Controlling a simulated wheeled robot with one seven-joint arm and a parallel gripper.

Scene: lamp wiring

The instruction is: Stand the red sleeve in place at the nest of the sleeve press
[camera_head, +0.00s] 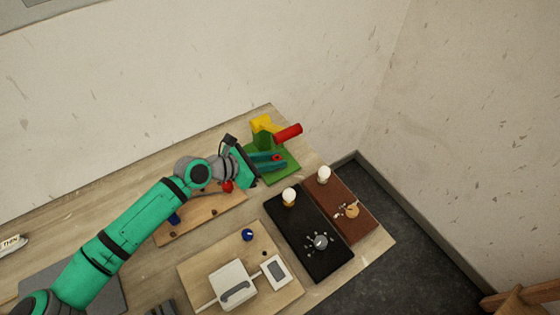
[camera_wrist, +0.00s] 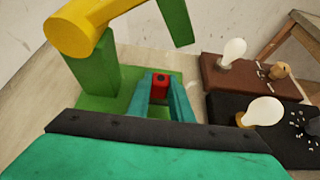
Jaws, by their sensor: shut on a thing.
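My gripper (camera_head: 274,163) is shut on the red sleeve (camera_head: 276,157), over the green base of the sleeve press (camera_head: 283,175). In the wrist view, the red sleeve (camera_wrist: 160,87) stands roughly upright between the teal fingertips (camera_wrist: 165,98), its dark hole facing up. The press has a green column (camera_wrist: 93,70), a yellow head (camera_wrist: 72,32) and a red handle (camera_head: 288,133). The sleeve is in front of the column. Its lower end and the nest are hidden, so I cannot tell whether it touches the base.
A black board (camera_head: 300,235) and a brown board (camera_head: 352,222), each with a bulb, lie right of the press. A wooden board with a red knob (camera_head: 228,187) is under my arm. Another board with a white device (camera_head: 233,283) is at the front. The press's yellow head overhangs close by.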

